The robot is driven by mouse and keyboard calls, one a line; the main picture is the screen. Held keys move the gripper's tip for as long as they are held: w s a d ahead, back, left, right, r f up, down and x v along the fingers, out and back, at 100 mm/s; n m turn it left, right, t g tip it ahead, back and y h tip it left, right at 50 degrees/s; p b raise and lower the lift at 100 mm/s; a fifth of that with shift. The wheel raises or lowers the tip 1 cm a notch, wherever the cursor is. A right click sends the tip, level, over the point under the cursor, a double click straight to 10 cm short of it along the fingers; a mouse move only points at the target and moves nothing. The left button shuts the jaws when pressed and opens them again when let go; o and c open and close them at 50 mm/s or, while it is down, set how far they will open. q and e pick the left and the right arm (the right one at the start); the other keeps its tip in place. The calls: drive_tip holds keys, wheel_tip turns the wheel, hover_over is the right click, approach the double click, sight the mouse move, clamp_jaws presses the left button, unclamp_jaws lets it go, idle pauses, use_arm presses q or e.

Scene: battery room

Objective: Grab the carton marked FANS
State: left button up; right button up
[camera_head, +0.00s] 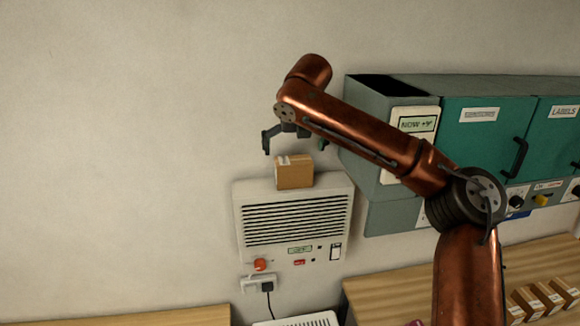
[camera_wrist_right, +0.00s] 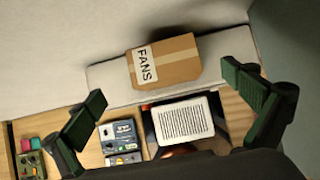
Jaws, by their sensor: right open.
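The FANS carton (camera_head: 294,172) is a small brown box on top of a white louvred wall unit. In the right wrist view the carton (camera_wrist_right: 163,61) shows its white label reading FANS and a pale tape strip. My right gripper (camera_head: 294,142) is above the carton in the head view, with its fingers spread. In the wrist view the right gripper (camera_wrist_right: 168,90) is open, and the carton lies between and beyond the fingertips, apart from both. My left gripper is not in view.
The white wall unit (camera_head: 296,222) carries the carton. Teal cabinets (camera_head: 487,136) and a grey box (camera_head: 385,165) stand to the right of the gripper. Several small cartons (camera_head: 541,298) sit on the wooden bench (camera_head: 395,292). The wall to the left is clear.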

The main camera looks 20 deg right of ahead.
sight(294, 160)
drive_tip(key=shift+w+f, duration=0.6)
drive_tip(key=shift+w, duration=0.1)
drive_tip(key=shift+w+d+f, duration=0.15)
drive_tip(key=shift+d+f, duration=0.15)
drive_tip(key=shift+f, duration=0.2)
drive_tip(key=shift+w+d+f, duration=0.1)
drive_tip(key=shift+d+f, duration=0.15)
drive_tip(key=shift+f, duration=0.2)
drive_tip(key=x, duration=0.2)
drive_tip(key=shift+w+d+f+p, duration=0.15)
drive_tip(key=shift+w+f+p, duration=0.15)
drive_tip(key=shift+p, duration=0.1)
drive_tip(key=shift+w+f, duration=0.2)
drive_tip(key=shift+f, duration=0.15)
drive_tip(key=c, duration=1.4)
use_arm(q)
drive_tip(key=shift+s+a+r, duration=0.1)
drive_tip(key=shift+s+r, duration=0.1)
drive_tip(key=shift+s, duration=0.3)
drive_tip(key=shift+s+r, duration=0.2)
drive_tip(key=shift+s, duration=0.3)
use_arm(e)
drive_tip(key=shift+c, duration=0.7)
